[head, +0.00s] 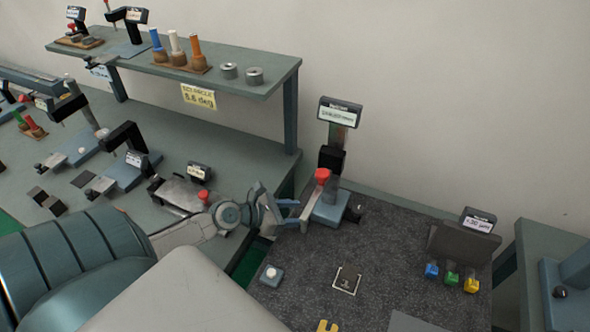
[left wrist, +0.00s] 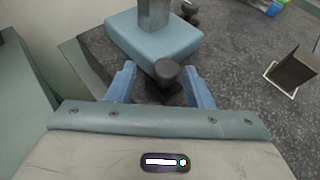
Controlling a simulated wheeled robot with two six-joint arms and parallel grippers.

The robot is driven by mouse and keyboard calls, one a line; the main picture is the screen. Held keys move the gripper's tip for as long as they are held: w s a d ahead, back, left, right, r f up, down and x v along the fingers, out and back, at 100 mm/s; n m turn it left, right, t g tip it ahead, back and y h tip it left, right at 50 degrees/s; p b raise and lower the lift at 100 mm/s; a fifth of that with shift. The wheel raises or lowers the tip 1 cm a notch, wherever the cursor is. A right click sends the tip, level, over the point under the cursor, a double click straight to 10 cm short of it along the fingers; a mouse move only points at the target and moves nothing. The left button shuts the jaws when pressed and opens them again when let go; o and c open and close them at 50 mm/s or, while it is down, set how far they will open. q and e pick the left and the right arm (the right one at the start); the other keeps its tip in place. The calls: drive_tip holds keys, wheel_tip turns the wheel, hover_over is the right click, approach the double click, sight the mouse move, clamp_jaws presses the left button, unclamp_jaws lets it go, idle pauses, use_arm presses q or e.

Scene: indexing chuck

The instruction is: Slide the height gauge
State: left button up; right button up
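The height gauge stands upright at the left back edge of a dark speckled plate, with a display (head: 339,112) on top, a red knob (head: 322,174) and a blue base (head: 328,211). The blue base also fills the top of the left wrist view (left wrist: 152,42). A black knob (left wrist: 167,72) sticks out from the base's near side. My left gripper (head: 292,213) is at the base's left side. Its two blue fingers (left wrist: 163,86) are apart, one on each side of the black knob, with visible gaps. My right gripper is not in view.
A bench with a shelf (head: 270,85) stands at left. The plate's middle is mostly clear.

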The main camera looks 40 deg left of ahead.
use_arm(q)
drive_tip(key=shift+d, duration=0.1)
drive_tip(key=shift+s+r, duration=0.3)
drive_tip(key=shift+s, duration=0.15)
drive_tip(key=p+v, duration=0.8)
drive_tip(key=v, duration=0.3)
drive_tip(key=shift+a+p, duration=0.35)
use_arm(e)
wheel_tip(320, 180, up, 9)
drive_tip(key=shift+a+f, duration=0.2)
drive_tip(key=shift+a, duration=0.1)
